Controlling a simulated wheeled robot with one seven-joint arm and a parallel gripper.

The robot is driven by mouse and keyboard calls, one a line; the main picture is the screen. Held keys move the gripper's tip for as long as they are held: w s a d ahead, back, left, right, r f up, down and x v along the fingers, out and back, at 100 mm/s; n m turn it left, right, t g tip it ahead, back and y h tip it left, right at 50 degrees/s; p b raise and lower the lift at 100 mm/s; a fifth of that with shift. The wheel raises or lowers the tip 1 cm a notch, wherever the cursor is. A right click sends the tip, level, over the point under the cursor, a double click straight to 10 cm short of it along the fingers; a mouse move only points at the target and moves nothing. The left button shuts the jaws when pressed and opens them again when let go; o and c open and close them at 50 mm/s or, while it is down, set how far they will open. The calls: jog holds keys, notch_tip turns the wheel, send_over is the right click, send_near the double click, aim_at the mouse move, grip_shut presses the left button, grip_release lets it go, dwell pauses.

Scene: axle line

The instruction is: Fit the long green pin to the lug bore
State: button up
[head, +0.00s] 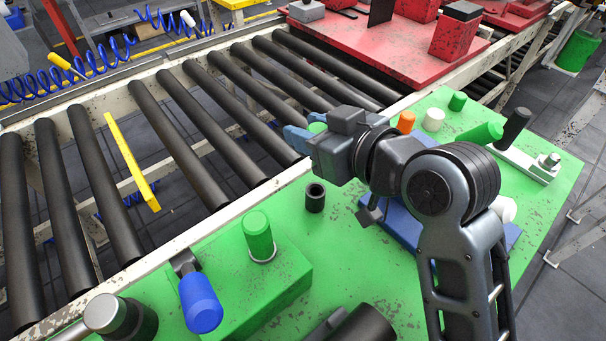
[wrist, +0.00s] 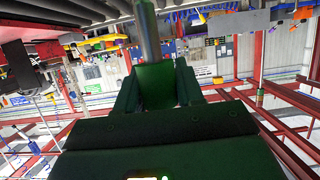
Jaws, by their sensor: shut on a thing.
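My gripper (head: 301,138) has blue fingers and is at the upper middle of the head view, beyond the green plate's edge, over the rollers. It is shut on a green pin (head: 317,127); only the pin's green end shows there. In the wrist view the pin's green head (wrist: 156,87) sits between the fingers and its grey shank (wrist: 148,35) points away from the gripper. Another green pin (head: 258,235) stands upright in a green block (head: 285,275), with a pale ring at its foot. I cannot tell which part carries the lug bore.
A short black hollow bush (head: 315,197) stands on the green plate (head: 345,250). A blue-handled part (head: 200,302) leans against the green block. Orange (head: 405,122) and white (head: 433,119) pieces stand right of the gripper.

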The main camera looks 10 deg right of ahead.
jog(key=shift+f, duration=4.8)
jog(key=shift+f, duration=0.2)
jog(key=o, duration=1.1)
jog(key=shift+s, duration=0.1)
